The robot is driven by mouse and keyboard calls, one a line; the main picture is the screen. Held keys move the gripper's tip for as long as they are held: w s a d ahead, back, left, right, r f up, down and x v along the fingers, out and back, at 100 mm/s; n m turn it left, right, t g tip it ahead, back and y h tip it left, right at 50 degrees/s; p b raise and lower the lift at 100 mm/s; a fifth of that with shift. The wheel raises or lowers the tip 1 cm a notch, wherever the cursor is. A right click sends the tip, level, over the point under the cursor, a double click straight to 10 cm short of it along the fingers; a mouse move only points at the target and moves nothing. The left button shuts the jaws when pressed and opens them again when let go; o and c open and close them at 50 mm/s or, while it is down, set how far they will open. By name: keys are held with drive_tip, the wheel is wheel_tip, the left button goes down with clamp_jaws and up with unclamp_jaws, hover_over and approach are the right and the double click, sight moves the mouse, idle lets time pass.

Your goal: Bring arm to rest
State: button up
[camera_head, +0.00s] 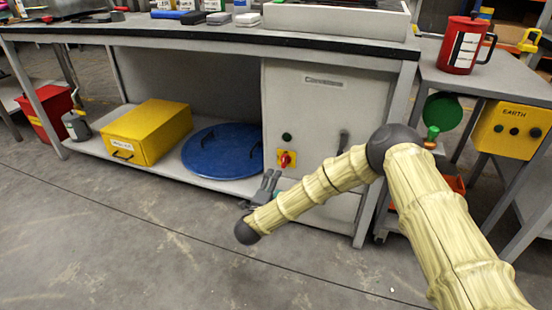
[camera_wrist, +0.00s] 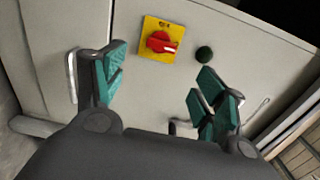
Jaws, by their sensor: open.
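My arm reaches from the lower right of the head view across the front of a grey cabinet (camera_head: 325,105). My gripper (camera_head: 270,180) is at its end, low in front of the cabinet. In the wrist view my gripper (camera_wrist: 160,95) has its two green-padded fingers wide apart with nothing between them. A red rotary switch on a yellow plate (camera_wrist: 161,41) sits on the cabinet face beyond the fingers. The switch also shows in the head view (camera_head: 286,159), just above the gripper. I cannot tell the exact gap between fingertips and cabinet.
A workbench (camera_head: 200,35) runs above the cabinet. Its lower shelf holds a yellow box (camera_head: 148,135) and a blue round lid (camera_head: 222,150). A side table at right holds a red mug (camera_head: 464,48), with a yellow EARTH box (camera_head: 510,128) below. The floor (camera_head: 150,245) in front is clear.

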drive_tip(key=shift+f, duration=0.1)
drive_tip(key=s+d+f+n+g+y, duration=0.35)
drive_tip(key=s+f+n, duration=0.35)
drive_tip(key=s+f, duration=0.4)
drive_tip(key=s+d+f+n+g+y, duration=0.35)
drive_tip(key=s+f+n, duration=0.45)
drive_tip(key=s, duration=0.5)
drive_tip(key=s+d+f+n+g, duration=0.1)
drive_tip(key=s+d+n+g, duration=0.15)
drive_tip(key=s+d, duration=0.6)
drive_tip(key=s+d+n+g+h, duration=0.15)
drive_tip(key=s+d+g, duration=0.25)
drive_tip(key=s, duration=0.9)
drive_tip(key=s+d+f+n+g, duration=0.15)
drive_tip(key=s+d+g, duration=0.25)
drive_tip(key=s+d, duration=0.45)
wheel_tip(320, 180, up, 38)
drive_tip(key=s+a+p, duration=0.1)
drive_tip(key=a+p, duration=0.1)
drive_tip(key=p, duration=3.5)
drive_tip(key=shift+s+n, duration=0.25)
drive_tip(key=shift+n, duration=0.2)
